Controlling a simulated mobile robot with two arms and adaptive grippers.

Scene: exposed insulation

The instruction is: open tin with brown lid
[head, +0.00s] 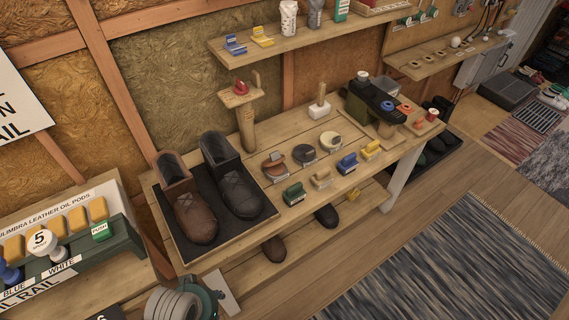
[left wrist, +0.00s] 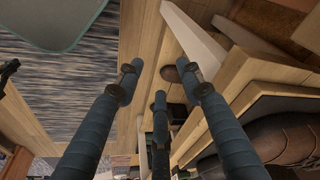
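A round tin with a brown lid (head: 275,166) stands on the wooden workbench (head: 235,255), to the right of the boots, with small labels by it. A dark-lidded tin (head: 303,155) and a cream-lidded tin (head: 331,141) stand to its right. My left arm shows at the bottom edge of the head view, left of and below the bench front, well apart from the tins. In the left wrist view my left gripper (left wrist: 160,85) has its blue fingers spread apart with nothing between them. The brown-lidded tin is not visible there. My right gripper is not in view.
A brown boot (head: 196,215) and a black boot (head: 238,190) stand in a dark tray on the bench's left. Several colored brushes (head: 347,162) sit by the front edge. A shelf (head: 290,45) hangs above. Open floor with a striped rug (head: 460,270) lies right.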

